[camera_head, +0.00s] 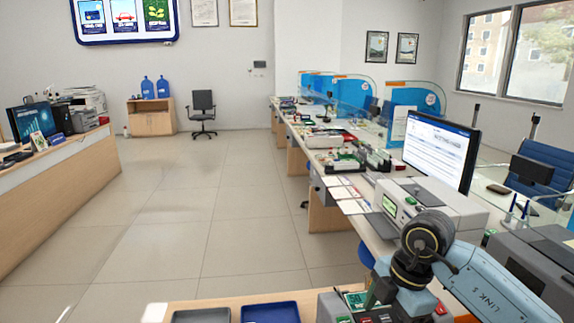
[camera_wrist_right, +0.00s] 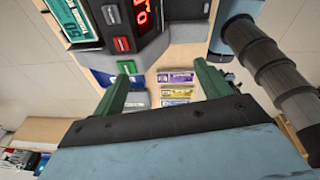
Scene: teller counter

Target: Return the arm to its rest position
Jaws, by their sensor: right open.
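My right arm (camera_head: 490,285) comes in from the lower right of the head view and bends down at a dark joint over the near counter. My right gripper (camera_wrist_right: 163,80) shows in the right wrist view with its two green fingers spread apart. Nothing is held between them. Beyond the fingers, several coloured banknote-like strips (camera_wrist_right: 176,88) lie on the wooden surface, apart from the gripper. My left gripper is not in view.
A grey machine (camera_head: 335,306) with a teal 50 note stands below my right arm, and its red display (camera_wrist_right: 122,44) shows in the wrist view. A blue tray (camera_head: 270,312) and a grey tray (camera_head: 201,316) sit left of it. A monitor (camera_head: 440,152) stands behind the arm.

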